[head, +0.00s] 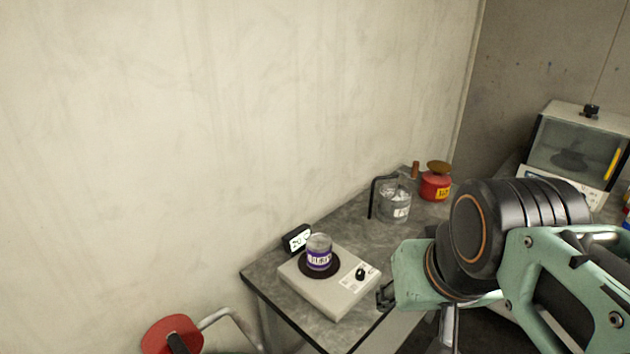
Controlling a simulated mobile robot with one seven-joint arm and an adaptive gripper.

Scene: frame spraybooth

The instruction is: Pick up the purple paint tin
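The purple paint tin (319,258) is small, with a purple band, a whitish label and a grey top. It stands upright on the round black plate (305,271) of a light-grey bench device (330,294) with a black knob. My gripper (384,295) shows only as a small dark part at the left end of my green and black arm. It is to the right of the tin and apart from it. Most of the gripper is hidden behind the arm, so I cannot tell whether it is open or shut.
The grey table (347,226) stands along the wall. A small display (297,239) is behind the tin. A clear jar (394,206) and a red container (435,186) stand further back. A glass-fronted cabinet (575,150) is at the right, a red round object (170,334) at lower left.

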